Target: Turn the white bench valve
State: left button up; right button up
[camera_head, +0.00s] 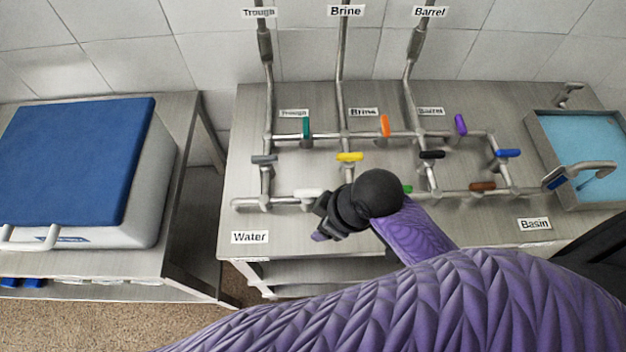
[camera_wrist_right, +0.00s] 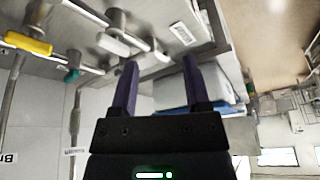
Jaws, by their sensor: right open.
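The white bench valve (camera_head: 309,193) has a short white handle on the lower pipe, partly beside my dark right wrist in the head view. My right gripper (camera_head: 318,221) is open and close to this valve, on its near right side; I see no contact. In the right wrist view, its two purple fingers (camera_wrist_right: 160,66) are apart with nothing clearly held between them. A pale handle that looks like the white valve (camera_wrist_right: 117,43) lies just beyond and left of the fingertips there. My left gripper is not in view.
Close by are grey (camera_head: 264,159), yellow (camera_head: 349,157), teal (camera_head: 307,127) and brown (camera_head: 482,187) valves on the pipes. A green handle (camera_head: 407,189) is partly hidden by my arm. A blue-lidded cooler (camera_head: 85,150) stands left, a basin (camera_head: 547,135) right. Bare bench lies near the Water label (camera_head: 250,237).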

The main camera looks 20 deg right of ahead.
jog(key=w+n, duration=0.3)
jog(key=w, duration=0.1)
jog(key=n+g+y, duration=0.1)
jog(key=n, duration=0.2)
send_near(311, 191)
jog(key=b+x, duration=0.2)
jog(key=x, duration=0.7)
jog(key=shift+f+b, duration=0.1)
jog(key=shift+b, duration=0.25)
grip_shut()
